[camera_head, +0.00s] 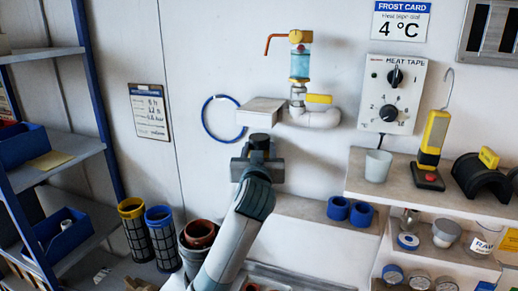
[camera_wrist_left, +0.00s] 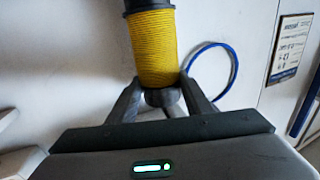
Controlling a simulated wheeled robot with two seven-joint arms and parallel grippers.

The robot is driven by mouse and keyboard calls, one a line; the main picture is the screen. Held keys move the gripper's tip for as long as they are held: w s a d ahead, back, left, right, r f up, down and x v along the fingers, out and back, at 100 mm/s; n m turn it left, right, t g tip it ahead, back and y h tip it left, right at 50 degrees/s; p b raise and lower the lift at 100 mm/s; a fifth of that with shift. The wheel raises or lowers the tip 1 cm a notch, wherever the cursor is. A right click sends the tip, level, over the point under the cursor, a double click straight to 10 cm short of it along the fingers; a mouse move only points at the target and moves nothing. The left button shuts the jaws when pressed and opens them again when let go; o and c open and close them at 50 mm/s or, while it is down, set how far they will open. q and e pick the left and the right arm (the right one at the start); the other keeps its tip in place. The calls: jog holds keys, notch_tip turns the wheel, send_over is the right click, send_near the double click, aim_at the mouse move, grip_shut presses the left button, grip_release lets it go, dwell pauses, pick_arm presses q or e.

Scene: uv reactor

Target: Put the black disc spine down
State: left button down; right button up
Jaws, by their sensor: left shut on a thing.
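The black disc spine (camera_wrist_left: 146,6) shows in the left wrist view as a black end above a stack of yellow ribbed rings (camera_wrist_left: 153,48). A short grey neck (camera_wrist_left: 158,97) sits at the near end of the stack. My left gripper (camera_wrist_left: 160,90) is shut on it, one finger on each side of the neck. In the head view my left gripper (camera_head: 258,150) is in front of the wall, just under a grey-white box (camera_head: 262,108). The stack is hidden there, apparently behind my gripper and arm. My right gripper is out of view.
A blue ring (camera_head: 208,130) hangs left of the gripper. Yellow-rimmed (camera_head: 137,235) and blue-rimmed (camera_head: 162,240) mesh tubes and a pot (camera_head: 199,235) stand below left. A crowded shelf (camera_head: 410,196) is further right.

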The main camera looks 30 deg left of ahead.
pick_arm(q)
jog(key=shift+f, duration=0.45)
jog(key=c, duration=0.9)
grip_release()
jog(key=shift+d, duration=0.1)
